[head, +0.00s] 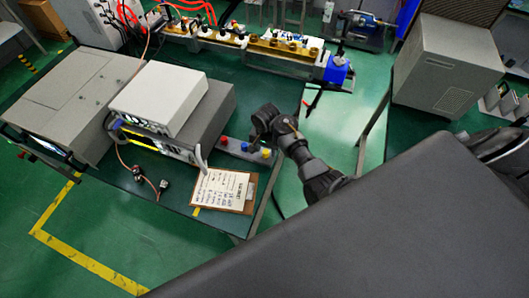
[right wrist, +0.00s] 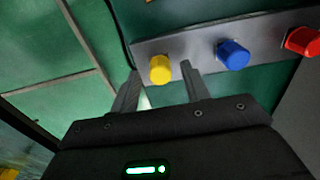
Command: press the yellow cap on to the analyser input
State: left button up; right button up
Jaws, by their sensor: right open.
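The yellow cap (head: 266,153) sits at the right end of a grey strip (head: 235,150) on the green table. In the right wrist view the yellow cap (right wrist: 160,68) shows between and just beyond the open fingertips. My right gripper (head: 264,122) is over the strip's right end in the head view; its fingers are hard to make out there. It is open and empty in the right wrist view (right wrist: 159,70). I cannot tell whether a finger touches the cap. I cannot identify the analyser input for sure. My left gripper is not in view.
A blue cap (right wrist: 233,54) and a red cap (right wrist: 303,41) stand on the same strip. Stacked instruments (head: 158,98) stand left of it. A clipboard (head: 222,190) lies in front. A long optical bench (head: 285,57) lies behind. Bare table lies between.

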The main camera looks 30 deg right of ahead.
aim_at(265, 151)
jog(key=shift+c, duration=0.5)
grip_shut()
jog(key=shift+r, duration=0.2)
jog(key=shift+r+p, duration=0.4)
jog(key=shift+r, duration=2.45)
jog(key=shift+f, duration=0.1)
